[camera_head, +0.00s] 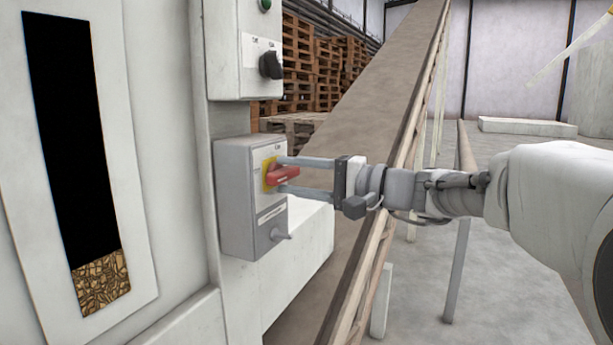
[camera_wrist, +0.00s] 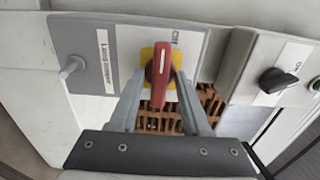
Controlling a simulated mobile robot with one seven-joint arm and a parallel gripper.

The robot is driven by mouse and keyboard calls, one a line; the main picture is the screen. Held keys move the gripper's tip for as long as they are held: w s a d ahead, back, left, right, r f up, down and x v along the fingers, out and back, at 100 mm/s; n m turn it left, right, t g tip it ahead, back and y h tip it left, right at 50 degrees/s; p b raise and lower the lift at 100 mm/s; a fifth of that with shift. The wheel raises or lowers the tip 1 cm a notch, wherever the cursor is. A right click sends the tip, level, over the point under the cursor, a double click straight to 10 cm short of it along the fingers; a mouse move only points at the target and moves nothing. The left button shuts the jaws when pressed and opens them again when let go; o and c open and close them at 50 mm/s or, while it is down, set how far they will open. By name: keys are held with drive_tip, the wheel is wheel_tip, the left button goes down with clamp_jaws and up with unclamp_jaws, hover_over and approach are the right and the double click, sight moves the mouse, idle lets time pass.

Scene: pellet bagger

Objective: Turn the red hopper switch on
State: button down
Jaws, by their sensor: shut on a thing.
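The red hopper switch (camera_head: 283,175) is a red rotary handle on a yellow plate, on the front of a grey box (camera_head: 237,200) at the machine's side. My gripper (camera_head: 281,175) reaches it from the right, its two fingers above and below the handle. The wrist view shows the red handle (camera_wrist: 159,72) between the fingertips of my gripper (camera_wrist: 158,78), shut on it. The handle points along the fingers in that view. The yellow plate (camera_wrist: 149,55) shows behind it. Small lettering beside the plate is hard to read.
A second box with a black knob (camera_head: 270,65) and a green button (camera_head: 265,5) is above; the knob (camera_wrist: 278,80) also shows in the wrist view. A sloping conveyor (camera_head: 375,110) runs behind my gripper. Stacked pallets (camera_head: 298,50) stand at the back.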

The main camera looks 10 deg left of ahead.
drive_tip(key=shift+m, duration=0.3)
drive_tip(key=m+p, duration=0.2)
drive_tip(key=m, duration=0.2)
drive_tip(key=shift+r+m, duration=0.1)
drive_tip(key=shift+m, duration=0.2)
drive_tip(key=m+p, duration=0.3)
drive_tip(key=m, duration=0.1)
drive_tip(key=shift+r+m+p, duration=0.1)
drive_tip(key=shift+m+p, duration=0.2)
drive_tip(key=shift+p, duration=0.05)
drive_tip(key=m+p, duration=0.8)
drive_tip(key=shift+f, duration=0.25)
drive_tip(key=c, duration=0.7)
unclamp_jaws()
